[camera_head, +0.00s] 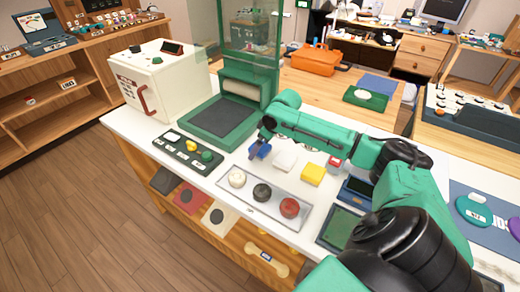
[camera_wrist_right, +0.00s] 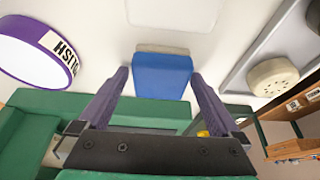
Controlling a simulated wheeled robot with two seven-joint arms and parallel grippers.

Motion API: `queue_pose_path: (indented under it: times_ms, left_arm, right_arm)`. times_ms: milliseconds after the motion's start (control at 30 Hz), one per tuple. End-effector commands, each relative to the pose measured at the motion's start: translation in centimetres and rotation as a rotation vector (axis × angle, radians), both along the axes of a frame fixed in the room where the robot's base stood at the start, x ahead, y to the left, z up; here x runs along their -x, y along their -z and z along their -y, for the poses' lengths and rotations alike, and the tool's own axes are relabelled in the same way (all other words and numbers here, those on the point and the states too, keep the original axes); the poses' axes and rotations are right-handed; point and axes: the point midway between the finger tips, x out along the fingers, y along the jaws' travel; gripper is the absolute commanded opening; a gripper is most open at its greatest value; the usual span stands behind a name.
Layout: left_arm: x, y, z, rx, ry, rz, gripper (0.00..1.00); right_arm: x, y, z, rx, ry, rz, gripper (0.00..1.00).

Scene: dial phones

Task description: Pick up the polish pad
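A blue block with a beige layer along one edge, which looks like the polish pad (camera_wrist_right: 162,78), lies on the white counter in the right wrist view. In the head view it appears as a small blue patch (camera_head: 260,151) below my right gripper (camera_head: 262,138), partly hidden. My right gripper (camera_wrist_right: 160,76) is open, with a dark purple finger on each side of the pad in the picture and a gap at both sides. I cannot tell how far above the pad the fingertips are. My left gripper is in neither view.
A purple-rimmed tin (camera_wrist_right: 40,50) labelled "...LISH" stands left of the pad. A metal tray (camera_head: 250,207) with three round knobs, a white pad (camera_head: 285,160), a yellow block (camera_head: 312,174) and a green-framed case (camera_head: 228,125) surround the spot.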

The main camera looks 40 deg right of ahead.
Motion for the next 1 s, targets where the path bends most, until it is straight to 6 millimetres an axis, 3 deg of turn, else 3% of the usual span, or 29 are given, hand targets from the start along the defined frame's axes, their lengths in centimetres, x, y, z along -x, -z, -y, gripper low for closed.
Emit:
queue_pose_path:
  times_ms: [33,200,467,667,767,1000]
  left_arm:
    - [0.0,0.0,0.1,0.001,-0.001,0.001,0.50]
    - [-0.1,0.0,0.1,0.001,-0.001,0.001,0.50]
    - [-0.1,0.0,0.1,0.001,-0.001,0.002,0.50]
    - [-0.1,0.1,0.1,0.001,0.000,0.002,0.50]
    - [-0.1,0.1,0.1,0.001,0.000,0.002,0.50]
    - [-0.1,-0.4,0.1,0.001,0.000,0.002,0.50]
  right_arm:
    - [0.0,0.0,0.0,0.000,0.000,0.000,0.81]
    - [0.0,0.0,0.0,0.000,0.000,-0.001,0.21]
    - [0.0,-0.2,0.0,0.000,0.000,0.000,0.20]
    - [0.0,-2.6,0.1,0.000,0.000,0.002,0.20]
    - [-0.1,-5.3,0.1,0.000,0.001,0.006,0.20]
    - [-0.2,-14.6,-0.1,-0.005,0.000,0.009,0.20]
